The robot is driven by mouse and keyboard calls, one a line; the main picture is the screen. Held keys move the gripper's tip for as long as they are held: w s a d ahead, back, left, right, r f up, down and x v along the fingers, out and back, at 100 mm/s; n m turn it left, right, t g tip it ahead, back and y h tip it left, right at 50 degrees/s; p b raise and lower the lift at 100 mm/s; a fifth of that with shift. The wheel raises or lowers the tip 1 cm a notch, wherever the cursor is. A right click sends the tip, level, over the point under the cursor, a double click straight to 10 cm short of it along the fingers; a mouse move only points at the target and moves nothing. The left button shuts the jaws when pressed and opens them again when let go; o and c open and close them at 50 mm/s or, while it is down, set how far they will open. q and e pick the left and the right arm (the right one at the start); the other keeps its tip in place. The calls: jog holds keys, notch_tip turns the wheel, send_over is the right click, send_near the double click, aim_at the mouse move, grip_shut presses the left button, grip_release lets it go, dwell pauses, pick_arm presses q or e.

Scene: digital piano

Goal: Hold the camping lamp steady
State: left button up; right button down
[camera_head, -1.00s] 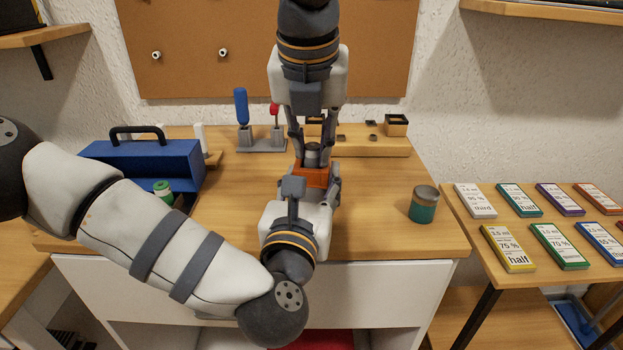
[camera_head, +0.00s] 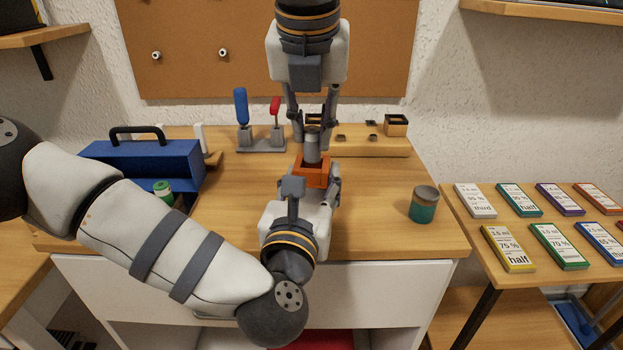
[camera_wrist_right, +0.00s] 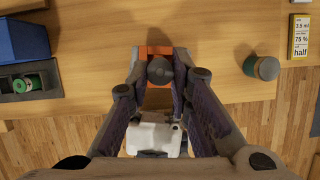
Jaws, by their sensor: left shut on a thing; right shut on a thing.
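The orange, box-shaped body (camera_head: 313,178), which I take for the camping lamp, is at the middle of the worktop. My left gripper (camera_head: 314,187) is shut on it from the near side. A grey cylinder (camera_head: 312,149) stands upright above the orange body's open top; whether its lower end is still inside I cannot tell. My right gripper (camera_head: 312,126), coming from above and behind, is shut on the cylinder's upper end. In the right wrist view the cylinder (camera_wrist_right: 160,71) is between the fingertips, with part of the orange body (camera_wrist_right: 155,50) behind it.
A blue toolbox (camera_head: 150,163) and a green-topped item (camera_head: 162,187) are at the left. Blue and red tools stand in a grey holder (camera_head: 262,146) behind. A teal jar (camera_head: 423,205) is at the right. The worktop (camera_head: 375,215) between jar and lamp is clear.

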aim_at(309, 189)
pick_arm(q)
jog(key=shift+f, duration=0.1)
pick_arm(e)
jog(key=shift+r, duration=0.15)
jog(key=shift+r, duration=2.4)
pick_arm(q)
jog(key=o, duration=1.4)
pick_arm(e)
jog(key=shift+r, duration=0.1)
pick_arm(q)
jog(key=shift+s+a+r+p, duration=0.15)
jog(key=shift+s+p, duration=0.1)
jog(key=shift+s, duration=0.55)
jog(key=shift+s+a+r+p, duration=0.1)
jog(key=shift+s+p, duration=0.15)
jog(key=shift+s, duration=0.5)
jog(key=shift+s+a, duration=0.15)
jog(key=shift+s, duration=0.9)
jog(key=shift+s+a+f+p, duration=0.1)
jog(key=shift+s+f+p, duration=0.05)
jog(key=shift+s+p, duration=0.2)
pick_arm(e)
jog(key=shift+t, duration=0.3)
jog(key=v, duration=0.4)
jog(key=shift+w+r, duration=0.25)
jog(key=shift+r, duration=0.15)
